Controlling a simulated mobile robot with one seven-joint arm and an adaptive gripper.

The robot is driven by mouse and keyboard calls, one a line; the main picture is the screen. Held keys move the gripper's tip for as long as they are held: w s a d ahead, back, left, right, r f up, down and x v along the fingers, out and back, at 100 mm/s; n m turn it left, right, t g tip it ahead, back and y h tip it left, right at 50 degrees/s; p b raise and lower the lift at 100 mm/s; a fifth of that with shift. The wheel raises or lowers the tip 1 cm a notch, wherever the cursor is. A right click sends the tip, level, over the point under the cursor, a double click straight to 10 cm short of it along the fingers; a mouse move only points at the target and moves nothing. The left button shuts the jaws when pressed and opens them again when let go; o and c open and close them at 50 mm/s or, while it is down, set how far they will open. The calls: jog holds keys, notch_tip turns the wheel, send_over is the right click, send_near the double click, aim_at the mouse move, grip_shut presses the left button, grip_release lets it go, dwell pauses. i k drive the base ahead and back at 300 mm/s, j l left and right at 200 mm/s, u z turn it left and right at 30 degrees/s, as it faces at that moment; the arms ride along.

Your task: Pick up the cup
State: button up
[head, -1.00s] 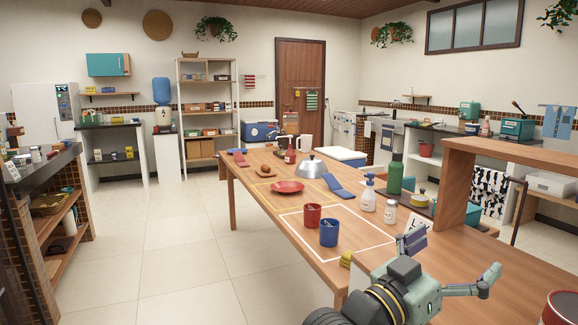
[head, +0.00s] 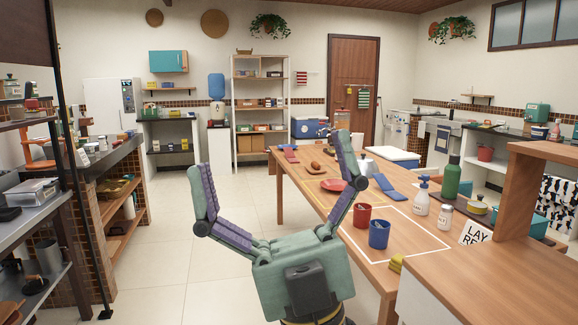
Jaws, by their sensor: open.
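A red cup (head: 363,215) stands upright on the wooden table, inside or at the edge of a white outlined rectangle. A blue cup (head: 379,235) stands just in front of it, also upright, with something light showing inside its mouth. My gripper (head: 272,155) is raised in the middle of the head view, its two fingers spread wide and nothing between them. It appears left of both cups and apart from them. Its right finger passes in front of part of the table edge.
A yellow block (head: 396,264) lies near the front edge. Open tiled floor (head: 190,220) is at left.

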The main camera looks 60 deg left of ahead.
aim_at(379, 229)
jog(key=u, duration=1.25)
